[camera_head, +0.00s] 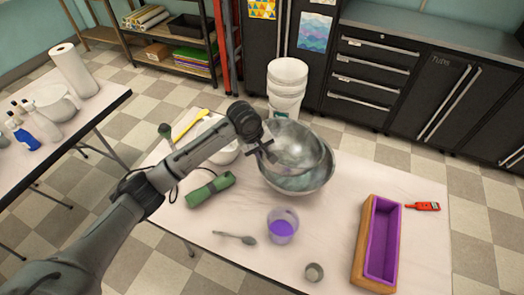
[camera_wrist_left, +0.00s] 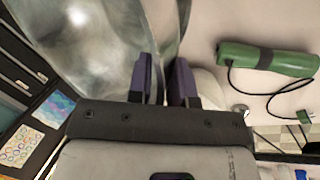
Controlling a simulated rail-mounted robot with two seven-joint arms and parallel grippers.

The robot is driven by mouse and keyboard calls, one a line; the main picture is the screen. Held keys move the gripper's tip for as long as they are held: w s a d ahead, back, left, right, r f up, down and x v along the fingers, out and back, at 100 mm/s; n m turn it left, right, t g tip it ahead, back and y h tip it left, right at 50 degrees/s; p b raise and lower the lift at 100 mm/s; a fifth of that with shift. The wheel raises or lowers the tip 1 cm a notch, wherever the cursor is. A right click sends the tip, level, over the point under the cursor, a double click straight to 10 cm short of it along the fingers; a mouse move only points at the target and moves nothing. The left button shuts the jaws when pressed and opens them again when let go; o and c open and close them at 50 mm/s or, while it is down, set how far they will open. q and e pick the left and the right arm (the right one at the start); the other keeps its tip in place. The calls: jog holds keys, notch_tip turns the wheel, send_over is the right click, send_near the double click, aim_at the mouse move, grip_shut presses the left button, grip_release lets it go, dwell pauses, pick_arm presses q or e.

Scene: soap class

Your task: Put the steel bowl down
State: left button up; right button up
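A shiny steel bowl (camera_head: 305,142) is at the middle back of the white table in the head view. It overlaps a second steel bowl shape (camera_head: 308,184) just below it; I cannot tell whether it touches it or hangs above it. My left gripper (camera_head: 264,150) is at the left rim of the upper bowl. In the left wrist view the two dark fingers (camera_wrist_left: 165,80) are on either side of the bowl wall (camera_wrist_left: 95,50), with the rim between them. My right gripper is in neither view.
A purple cup (camera_head: 282,226), a spoon (camera_head: 235,238), a small metal cup (camera_head: 314,272) and a wooden mold with purple liner (camera_head: 362,240) stand in front. A green stick blender (camera_head: 210,190) and white bowl (camera_head: 222,152) are left. A red thermometer (camera_head: 423,206) lies right.

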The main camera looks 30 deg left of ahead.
pick_arm(q)
jog(key=o, duration=1.6)
jog(key=p+v, duration=0.2)
jog(key=v, duration=1.1)
jog(key=shift+r+p, duration=0.4)
jog(key=shift+a, duration=0.1)
